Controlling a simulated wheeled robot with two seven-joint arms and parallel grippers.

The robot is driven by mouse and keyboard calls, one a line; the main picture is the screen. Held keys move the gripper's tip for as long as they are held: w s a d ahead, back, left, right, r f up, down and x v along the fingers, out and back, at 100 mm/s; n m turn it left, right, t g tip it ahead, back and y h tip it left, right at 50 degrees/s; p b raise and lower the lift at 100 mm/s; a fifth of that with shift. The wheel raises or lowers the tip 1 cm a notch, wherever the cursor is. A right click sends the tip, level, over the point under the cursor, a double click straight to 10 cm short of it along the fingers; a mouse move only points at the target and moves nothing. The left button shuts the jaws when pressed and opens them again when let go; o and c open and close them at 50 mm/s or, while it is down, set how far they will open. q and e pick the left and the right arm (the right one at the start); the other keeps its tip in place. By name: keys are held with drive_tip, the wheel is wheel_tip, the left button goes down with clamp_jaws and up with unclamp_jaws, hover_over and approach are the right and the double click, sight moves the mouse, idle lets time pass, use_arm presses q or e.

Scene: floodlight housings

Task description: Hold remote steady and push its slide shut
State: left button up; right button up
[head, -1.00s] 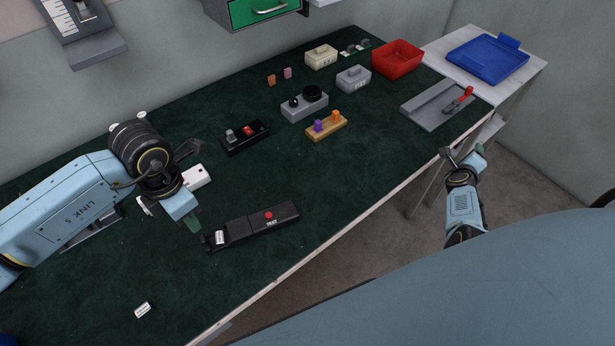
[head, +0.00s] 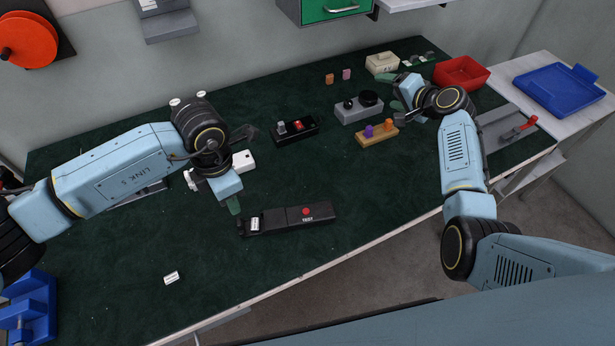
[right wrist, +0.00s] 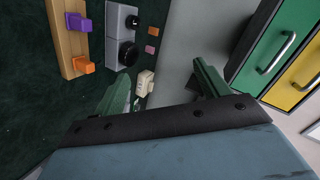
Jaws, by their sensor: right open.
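A long black case (head: 305,213) with a red button and a "TEST" label lies on the green mat and looks like the remote. Its left end (head: 250,224) is a lower black part with a white label, perhaps the slide. My left gripper (head: 243,169) is open above the mat, behind and left of the case, with one green fingertip close to the case's left end. I cannot tell whether they touch. My right gripper (head: 400,92) is open and empty over the back right of the mat; it also shows in the right wrist view (right wrist: 160,85).
A white device (head: 243,160) is partly hidden by my left gripper. A black switch box (head: 296,131), a grey knob box (head: 358,110) and a wooden block with pegs (head: 376,136) stand farther back. A small white tag (head: 172,278) lies front left. The mat right of the case is clear.

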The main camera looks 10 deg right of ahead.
drive_tip(key=s+a+n+g+y, duration=0.2)
drive_tip(key=a+n+g, duration=0.2)
drive_tip(key=a+n, duration=0.5)
drive_tip(key=n+g+h, duration=0.6)
drive_tip(key=n+g, duration=0.2)
drive_tip(key=n, duration=1)
hover_over(305, 212)
wheel_tip(305, 212, down, 2)
drive_tip(key=f, duration=0.1)
wheel_tip(305, 212, down, 12)
drive_tip(key=shift+f, duration=0.15)
drive_tip(key=c, duration=0.3)
drive_tip(key=c, duration=0.8)
